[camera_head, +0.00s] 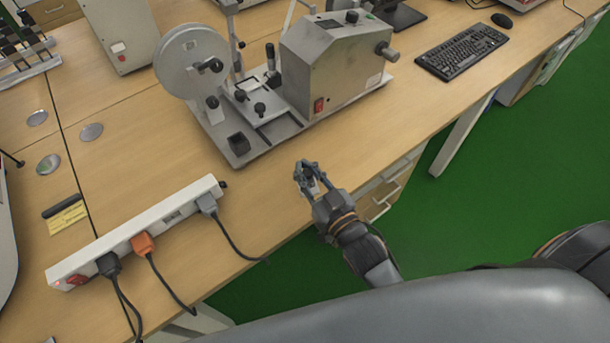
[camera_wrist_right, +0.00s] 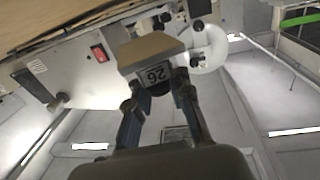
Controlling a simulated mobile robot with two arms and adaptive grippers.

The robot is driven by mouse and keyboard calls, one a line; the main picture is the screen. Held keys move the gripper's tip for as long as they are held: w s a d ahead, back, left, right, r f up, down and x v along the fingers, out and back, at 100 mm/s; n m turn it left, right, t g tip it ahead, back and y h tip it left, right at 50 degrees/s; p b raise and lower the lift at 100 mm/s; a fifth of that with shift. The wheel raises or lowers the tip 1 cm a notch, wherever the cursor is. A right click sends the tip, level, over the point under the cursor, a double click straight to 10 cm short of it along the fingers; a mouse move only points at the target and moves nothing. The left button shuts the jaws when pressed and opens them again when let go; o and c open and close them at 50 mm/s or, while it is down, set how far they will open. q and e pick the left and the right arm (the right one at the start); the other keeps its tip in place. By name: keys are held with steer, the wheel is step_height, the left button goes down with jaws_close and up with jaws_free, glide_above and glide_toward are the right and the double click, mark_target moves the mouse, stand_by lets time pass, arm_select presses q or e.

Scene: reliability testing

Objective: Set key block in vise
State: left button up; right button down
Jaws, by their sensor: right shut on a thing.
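My right gripper (camera_head: 308,174) is over the table's front edge, in front of the testing machine (camera_head: 330,70). In the right wrist view the gripper (camera_wrist_right: 160,88) is shut on the key block (camera_wrist_right: 150,48), a small block with a tan face and a "26" mark on its side. In the head view the fingers mostly hide the block. The machine's base carries a clamp-like fixture with black knobs (camera_head: 252,98), likely the vise; its jaws are too small to make out. The block is apart from it. My left gripper is not in view.
A white power strip (camera_head: 140,232) with several plugs and cables lies left of the gripper. A large grey wheel (camera_head: 192,62) stands on the machine's left side. A keyboard (camera_head: 462,52) is at the right. The tabletop (camera_head: 265,205) between strip and machine is mostly clear.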

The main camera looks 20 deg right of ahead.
steer(key=shift+w+d+f, duration=0.15)
steer(key=shift+w+f, duration=0.35)
steer(key=shift+f, duration=1.7)
steer(key=shift+f+b, duration=0.1)
steer(key=shift+b, duration=0.2)
steer(key=c, duration=1.2)
jaws_free()
steer(key=v, duration=1.2)
steer(key=shift+b, duration=0.4)
